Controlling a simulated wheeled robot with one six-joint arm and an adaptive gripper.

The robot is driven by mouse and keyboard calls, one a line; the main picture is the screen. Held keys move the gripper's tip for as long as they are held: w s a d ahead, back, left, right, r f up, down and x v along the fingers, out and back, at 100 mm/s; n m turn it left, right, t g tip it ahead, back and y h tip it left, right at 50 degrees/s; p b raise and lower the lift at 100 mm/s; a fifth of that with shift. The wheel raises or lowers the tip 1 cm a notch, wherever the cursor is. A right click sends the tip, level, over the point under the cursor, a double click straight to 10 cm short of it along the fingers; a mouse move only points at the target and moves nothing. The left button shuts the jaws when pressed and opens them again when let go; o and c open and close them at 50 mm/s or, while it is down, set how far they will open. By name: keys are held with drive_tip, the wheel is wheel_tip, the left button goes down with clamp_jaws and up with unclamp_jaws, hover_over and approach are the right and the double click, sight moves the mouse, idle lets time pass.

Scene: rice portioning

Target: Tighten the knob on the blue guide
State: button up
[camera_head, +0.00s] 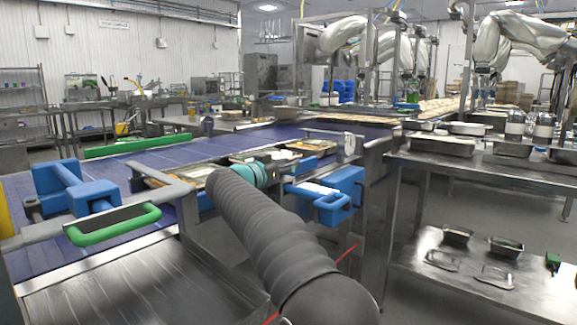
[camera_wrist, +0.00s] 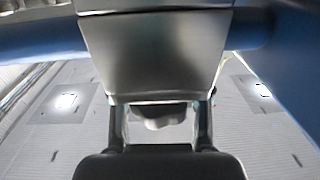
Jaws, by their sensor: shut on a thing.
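A blue guide (camera_head: 338,194) with blue blocks and a rounded loop sits at the near side of the belt, just right of my arm's teal end. Another blue guide (camera_head: 72,190) stands at the left. In the head view my gripper is mostly hidden beyond the teal wrist. In the wrist view my gripper (camera_wrist: 160,108) has its two fingers close on either side of a small grey rounded knob (camera_wrist: 162,116), shut on it. A metal block (camera_wrist: 155,50) fills the middle above the knob. Blue guide parts (camera_wrist: 38,38) show at both sides. The knob's turn cannot be told.
The purple conveyor belt (camera_head: 150,160) runs behind my arm, with trays (camera_head: 275,157) on it. A green handle (camera_head: 115,225) is at the left. A steel table (camera_head: 450,175) with pans stands at the right, close to the blue guide.

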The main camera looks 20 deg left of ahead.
drive_tip(key=shift+s+a+r, duration=0.15)
drive_tip(key=shift+a, duration=0.05)
idle(0.4)
drive_tip(key=o, duration=1)
drive_tip(key=shift+c, duration=0.2)
drive_tip(key=shift+s+a, duration=0.15)
drive_tip(key=shift+a, duration=0.05)
drive_tip(key=shift+w+d, duration=0.2)
drive_tip(key=shift+d, duration=0.15)
drive_tip(key=shift+y, duration=0.3)
